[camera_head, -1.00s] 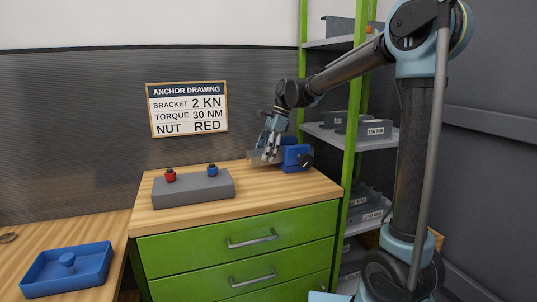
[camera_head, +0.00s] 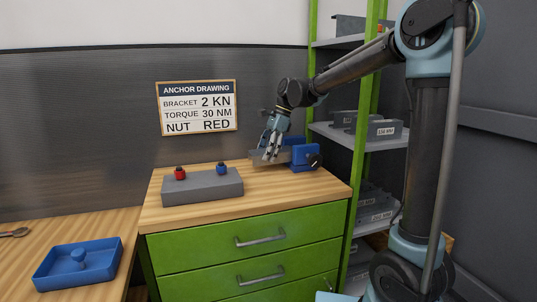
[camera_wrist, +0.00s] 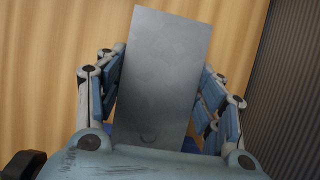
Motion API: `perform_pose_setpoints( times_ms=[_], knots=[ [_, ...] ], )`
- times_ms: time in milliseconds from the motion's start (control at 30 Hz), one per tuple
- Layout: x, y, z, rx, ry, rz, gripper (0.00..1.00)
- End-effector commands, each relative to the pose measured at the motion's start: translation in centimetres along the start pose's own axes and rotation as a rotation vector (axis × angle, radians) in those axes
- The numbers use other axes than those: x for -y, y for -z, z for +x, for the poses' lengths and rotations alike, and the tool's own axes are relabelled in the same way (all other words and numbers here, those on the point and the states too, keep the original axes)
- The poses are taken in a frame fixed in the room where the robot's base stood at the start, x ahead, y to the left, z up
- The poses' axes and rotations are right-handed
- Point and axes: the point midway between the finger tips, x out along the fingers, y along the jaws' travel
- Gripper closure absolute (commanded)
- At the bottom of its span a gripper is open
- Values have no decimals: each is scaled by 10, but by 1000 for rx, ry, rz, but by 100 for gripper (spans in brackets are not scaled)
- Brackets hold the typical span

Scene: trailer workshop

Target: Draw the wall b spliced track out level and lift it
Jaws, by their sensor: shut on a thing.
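The track is a flat grey metal piece (camera_head: 256,160) at the back of the green cabinet's wooden top. It also shows in the wrist view (camera_wrist: 160,75) as a plain grey plate with a small round mark near its lower end. My gripper (camera_head: 268,153) is shut on it, with fingers along both sides in the wrist view (camera_wrist: 163,95). A blue clamp-like block (camera_head: 305,154) with a dark knob stands just right of my gripper. Grey metal shows between gripper and block; I cannot tell whether the track is still inside the block.
A grey block (camera_head: 205,189) with a red and a blue knob stands left on the cabinet top (camera_head: 290,197). A green-post shelf (camera_head: 345,210) with grey brackets rises close on the right. A blue tray (camera_head: 50,279) lies on the lower bench at left.

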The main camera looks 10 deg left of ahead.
Motion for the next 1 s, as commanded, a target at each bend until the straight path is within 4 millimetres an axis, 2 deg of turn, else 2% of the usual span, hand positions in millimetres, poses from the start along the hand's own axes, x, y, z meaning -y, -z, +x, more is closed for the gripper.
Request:
perform_pose_setpoints(
  times_ms=[1000],
  knots=[
    [1, -14, -35, 0, 2, -1, 66]
  ],
)
